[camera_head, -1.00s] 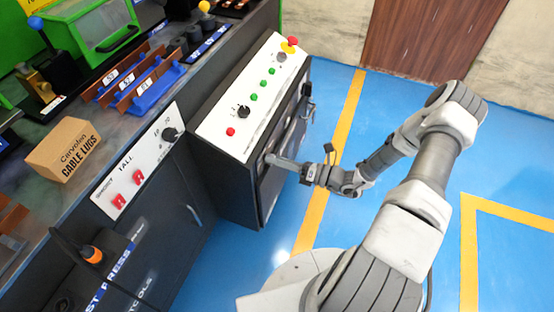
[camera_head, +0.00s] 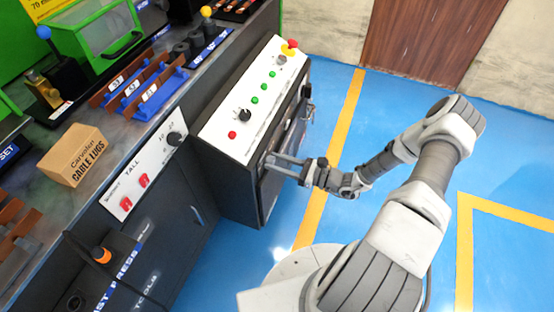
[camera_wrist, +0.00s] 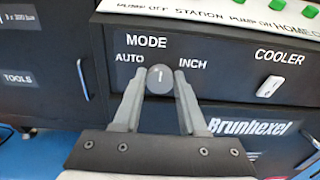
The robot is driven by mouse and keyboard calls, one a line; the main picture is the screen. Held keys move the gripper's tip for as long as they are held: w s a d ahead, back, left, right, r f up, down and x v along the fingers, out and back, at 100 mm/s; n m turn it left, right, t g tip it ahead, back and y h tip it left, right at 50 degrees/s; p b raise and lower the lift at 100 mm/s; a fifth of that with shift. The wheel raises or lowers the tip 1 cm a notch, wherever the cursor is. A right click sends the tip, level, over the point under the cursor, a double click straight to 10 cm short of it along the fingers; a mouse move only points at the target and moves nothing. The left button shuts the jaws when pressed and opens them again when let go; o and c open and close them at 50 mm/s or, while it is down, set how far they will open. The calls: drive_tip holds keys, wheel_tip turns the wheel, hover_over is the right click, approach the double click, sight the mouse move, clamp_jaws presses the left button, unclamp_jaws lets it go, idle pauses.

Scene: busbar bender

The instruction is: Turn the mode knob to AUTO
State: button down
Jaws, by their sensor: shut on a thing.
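The light mark points roughly straight up, between the two words. My gripper (camera_wrist: 160,82) has one finger on each side of the knob and is shut on it. In the head view, my gripper (camera_head: 269,159) reaches the front of the black control cabinet (camera_head: 228,186); the knob itself cannot be made out there.
A white COOLER switch (camera_wrist: 269,86) sits right of the knob. Above is the sloped white panel (camera_head: 215,135) with green and red buttons and a red-and-yellow emergency stop (camera_head: 290,46). A workbench with a cable lugs box (camera_head: 73,156) stands left. Blue floor (camera_head: 345,250) is open on the right.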

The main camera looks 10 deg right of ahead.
drive_tip(key=n+p, duration=0.1)
drive_tip(key=n, duration=0.3)
drive_tip(key=shift+n, duration=0.3)
drive_tip(key=n+p, duration=0.1)
drive_tip(key=n, duration=0.3)
drive_tip(key=shift+s, duration=0.1)
drive_tip(key=shift+f+n+p, duration=0.1)
drive_tip(key=shift+n+p, duration=0.2)
drive_tip(key=shift+c, duration=2.2)
unclamp_jaws()
drive_tip(key=p+v, duration=0.2)
drive_tip(key=v, duration=1.5)
drive_tip(key=shift+d, duration=0.15)
drive_tip(key=shift+s, duration=0.1)
